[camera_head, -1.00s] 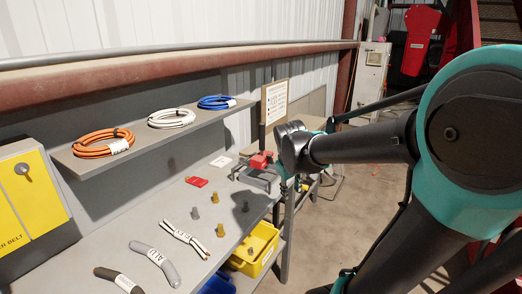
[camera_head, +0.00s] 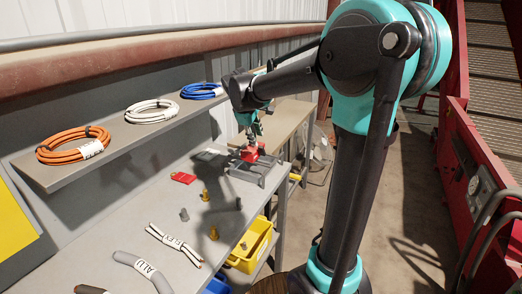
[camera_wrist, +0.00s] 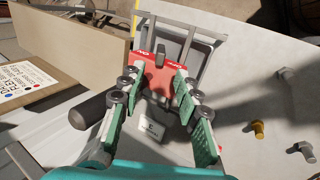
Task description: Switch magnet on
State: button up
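A red block (camera_head: 250,153) with a dark knob on top sits in a grey metal frame on the bench. I cannot tell whether it is the magnet or its switch. In the wrist view the red block (camera_wrist: 158,72) lies directly below my fingertips, with small white lettering on it. My gripper (camera_wrist: 155,82) is open, its green-padded fingers spread at either side of the block's near part. I cannot tell whether they touch it. In the head view my gripper (camera_head: 252,128) points down just above the block. No magnet state shows.
A red plate (camera_head: 183,178), brass and grey bolts and cable pieces (camera_head: 174,243) lie on the bench. Cable coils (camera_head: 74,146) rest on a shelf. A yellow bin (camera_head: 250,245) stands below the bench edge. A red machine with a control panel (camera_head: 481,190) is at the right.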

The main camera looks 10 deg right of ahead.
aim_at(260, 146)
jog(key=x, duration=0.9)
grip_shut()
